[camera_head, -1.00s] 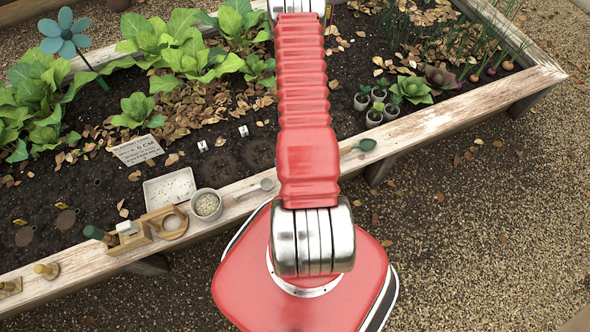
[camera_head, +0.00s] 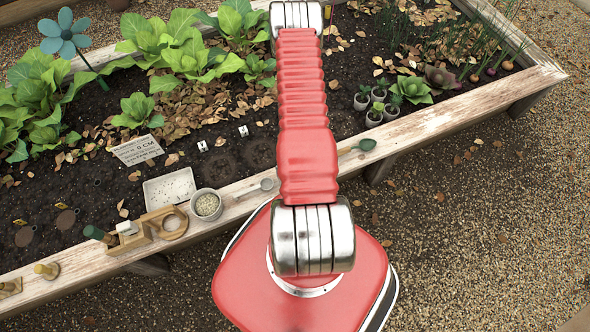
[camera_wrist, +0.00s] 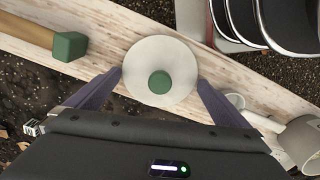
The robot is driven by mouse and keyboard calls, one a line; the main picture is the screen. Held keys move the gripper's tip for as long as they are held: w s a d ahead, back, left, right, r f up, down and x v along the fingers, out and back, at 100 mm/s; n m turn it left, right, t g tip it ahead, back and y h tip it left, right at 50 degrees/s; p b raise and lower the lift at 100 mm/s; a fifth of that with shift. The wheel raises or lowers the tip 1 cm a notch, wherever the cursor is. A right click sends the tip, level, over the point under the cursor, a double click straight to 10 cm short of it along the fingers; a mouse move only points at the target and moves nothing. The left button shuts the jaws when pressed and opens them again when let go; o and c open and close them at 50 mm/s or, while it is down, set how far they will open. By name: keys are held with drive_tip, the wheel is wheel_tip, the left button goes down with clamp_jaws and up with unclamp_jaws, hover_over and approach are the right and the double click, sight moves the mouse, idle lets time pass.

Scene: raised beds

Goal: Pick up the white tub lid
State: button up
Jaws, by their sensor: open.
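The white tub lid (camera_wrist: 160,50) is a round pale disc with a green knob (camera_wrist: 160,82) at its middle. In the wrist view it lies on a weathered wooden board. My gripper (camera_wrist: 160,77) is open, with one dark finger at the lid's left side and one at its right. The lid shows between the fingertips; I cannot tell whether they touch it. The gripper is out of sight in the head view, and I cannot make out the lid there.
In the wrist view, a green-ended wooden handle (camera_wrist: 69,46) lies left of the lid. A grey cup (camera_wrist: 300,140) sits at lower right. The head view shows a planted raised bed with a wooden rim (camera_head: 440,122).

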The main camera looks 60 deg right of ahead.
idle(0.6)
drive_tip(key=c, duration=0.7)
drive_tip(key=shift+r, duration=4.95)
drive_tip(key=shift+s, duration=0.1)
